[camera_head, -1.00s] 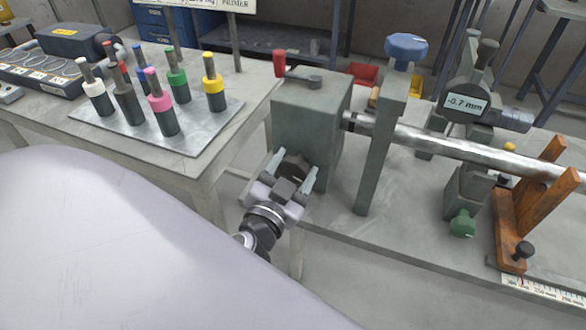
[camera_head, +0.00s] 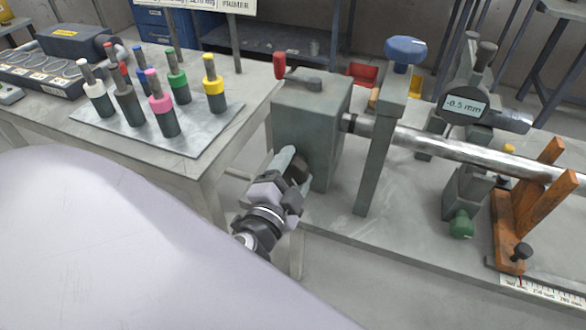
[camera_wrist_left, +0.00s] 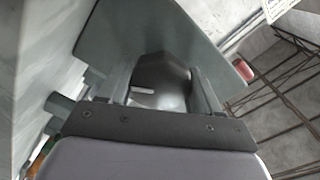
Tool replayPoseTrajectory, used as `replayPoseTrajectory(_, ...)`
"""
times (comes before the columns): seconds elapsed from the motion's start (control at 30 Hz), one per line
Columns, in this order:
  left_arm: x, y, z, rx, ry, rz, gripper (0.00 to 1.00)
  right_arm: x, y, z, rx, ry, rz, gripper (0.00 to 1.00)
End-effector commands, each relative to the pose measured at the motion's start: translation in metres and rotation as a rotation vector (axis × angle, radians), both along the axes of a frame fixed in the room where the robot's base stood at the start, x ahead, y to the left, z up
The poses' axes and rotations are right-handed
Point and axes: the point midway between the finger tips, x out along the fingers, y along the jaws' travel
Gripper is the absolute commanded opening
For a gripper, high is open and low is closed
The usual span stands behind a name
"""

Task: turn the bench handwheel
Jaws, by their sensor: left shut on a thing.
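The bench handwheel is a dark knob (camera_wrist_left: 158,85) on the side of the grey-green headstock block (camera_head: 300,130). In the head view it is mostly hidden behind my left gripper (camera_head: 290,165), at the block's lower left side. My left gripper is shut on the handwheel, and in the left wrist view its two fingers (camera_wrist_left: 160,90) stand on either side of the knob. A pale line mark shows on the knob's face. The round gauge display (camera_head: 466,106) reads -0.5 mm. My right gripper is not in view.
A steel bar (camera_head: 450,146) runs right from the block, past a post with a blue knob (camera_head: 406,48) to an orange V-support (camera_head: 530,205). A red-handled lever (camera_head: 279,66) tops the block. Colour-banded pegs stand on a plate (camera_head: 205,140) on the left table.

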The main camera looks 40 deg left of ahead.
Motion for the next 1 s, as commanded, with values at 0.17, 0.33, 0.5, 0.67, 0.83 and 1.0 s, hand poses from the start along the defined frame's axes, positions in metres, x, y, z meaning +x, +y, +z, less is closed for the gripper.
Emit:
replayPoseTrajectory(0.17, 0.0006, 0.0005, 0.0016, 0.016, 0.0, 0.001, 0.33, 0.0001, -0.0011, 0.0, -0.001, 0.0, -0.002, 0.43)
replayPoseTrajectory(0.33, 0.0006, 0.0005, 0.0018, 0.016, 0.0, 0.001, 0.33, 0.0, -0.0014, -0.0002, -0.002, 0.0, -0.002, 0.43)
replayPoseTrajectory(0.5, 0.0006, 0.0006, 0.0019, 0.015, -0.001, 0.001, 0.7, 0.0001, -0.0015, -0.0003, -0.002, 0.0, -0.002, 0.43)
replayPoseTrajectory(0.67, 0.0004, 0.0003, 0.0013, 0.014, 0.0, 0.001, 0.89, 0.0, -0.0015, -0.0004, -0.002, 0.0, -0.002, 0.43)
replayPoseTrajectory(0.83, 0.0003, 0.0002, 0.0008, 0.013, 0.001, 0.0, 0.89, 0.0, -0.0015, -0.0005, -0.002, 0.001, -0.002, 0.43)
replayPoseTrajectory(1.0, 0.0012, 0.0007, 0.0007, 0.013, 0.002, 0.0, 0.89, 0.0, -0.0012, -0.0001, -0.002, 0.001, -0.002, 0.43)
